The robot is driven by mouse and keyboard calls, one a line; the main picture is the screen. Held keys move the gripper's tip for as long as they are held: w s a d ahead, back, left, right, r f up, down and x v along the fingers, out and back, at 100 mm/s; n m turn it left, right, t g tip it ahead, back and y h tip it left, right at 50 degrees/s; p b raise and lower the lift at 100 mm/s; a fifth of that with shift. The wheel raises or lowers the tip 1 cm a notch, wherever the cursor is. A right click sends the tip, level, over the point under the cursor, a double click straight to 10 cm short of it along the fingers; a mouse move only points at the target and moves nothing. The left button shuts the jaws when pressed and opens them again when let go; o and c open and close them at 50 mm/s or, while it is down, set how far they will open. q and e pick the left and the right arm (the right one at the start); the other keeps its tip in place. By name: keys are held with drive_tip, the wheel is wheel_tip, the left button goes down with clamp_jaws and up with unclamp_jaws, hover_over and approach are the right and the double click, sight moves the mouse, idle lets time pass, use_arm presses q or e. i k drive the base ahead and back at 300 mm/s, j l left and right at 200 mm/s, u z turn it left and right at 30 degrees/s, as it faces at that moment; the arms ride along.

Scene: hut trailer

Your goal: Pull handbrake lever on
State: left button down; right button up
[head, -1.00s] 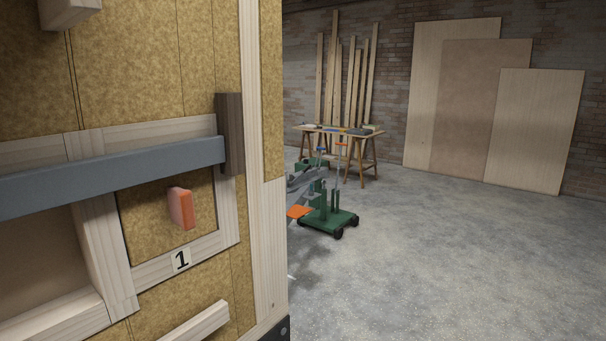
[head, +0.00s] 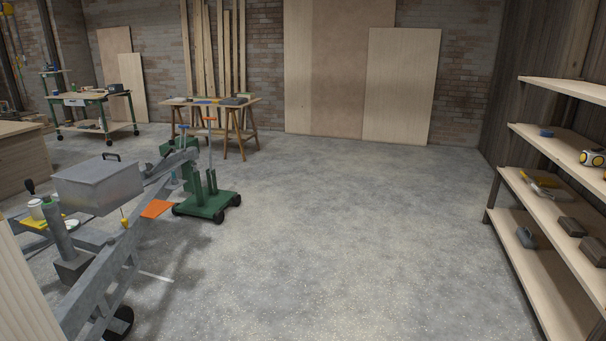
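The trailer's grey drawbar (head: 96,290) runs from the lower left up to a green wheeled stand (head: 207,203). A grey lidded box (head: 98,188) with a dark top handle sits over it. A short lever with a black grip (head: 29,187) stands upright at the far left, beside white pots. It may be the handbrake lever, but I cannot tell for certain. A small yellow piece (head: 124,218) shows beside the box. Neither of my grippers is in view.
Clear concrete floor (head: 330,240) fills the middle. Wooden shelves (head: 540,205) with tools stand at right. A trestle table (head: 212,101) and leaning boards are at the back. A pale trailer edge (head: 22,290) blocks the lower left.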

sight(168, 153)
drive_tip(key=i+u, duration=0.2)
drive_tip(key=i, duration=0.4)
drive_tip(key=i+l+u, duration=0.15)
drive_tip(key=i, duration=0.45)
drive_tip(key=i+l+u, duration=0.2)
drive_tip(key=i, duration=0.35)
drive_tip(key=i+u, duration=0.1)
drive_tip(key=i, duration=2.75)
drive_tip(key=i+u, duration=0.15)
drive_tip(key=i, duration=0.4)
drive_tip(key=i+l+u, duration=0.15)
drive_tip(key=i, duration=0.35)
